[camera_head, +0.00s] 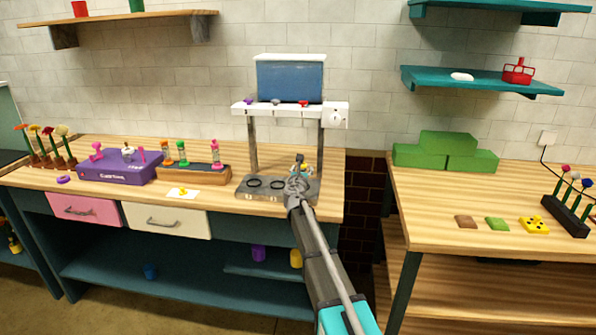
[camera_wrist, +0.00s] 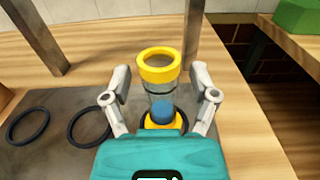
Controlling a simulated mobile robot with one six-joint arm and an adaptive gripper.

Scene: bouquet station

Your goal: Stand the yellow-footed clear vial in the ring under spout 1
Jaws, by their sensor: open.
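The clear vial (camera_wrist: 160,92) has a yellow rim, a yellow foot and something blue low inside. In the wrist view it stands upright at the rightmost place on the grey base plate (camera_wrist: 50,160), with a dark ring showing around its foot. My gripper (camera_wrist: 160,88) is open, one finger on each side of the vial, with gaps visible. In the head view my gripper (camera_head: 298,180) hides most of the vial. Two empty dark rings, the left (camera_wrist: 28,125) and the middle (camera_wrist: 88,126), lie to its left. I cannot read the spout numbers.
The dispenser (camera_head: 290,80) stands on two posts over the plate; one post (camera_wrist: 191,35) is close behind the vial. A purple box (camera_head: 118,166) and a wooden rack (camera_head: 192,174) stand left. A gap separates the right table (camera_head: 440,205).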

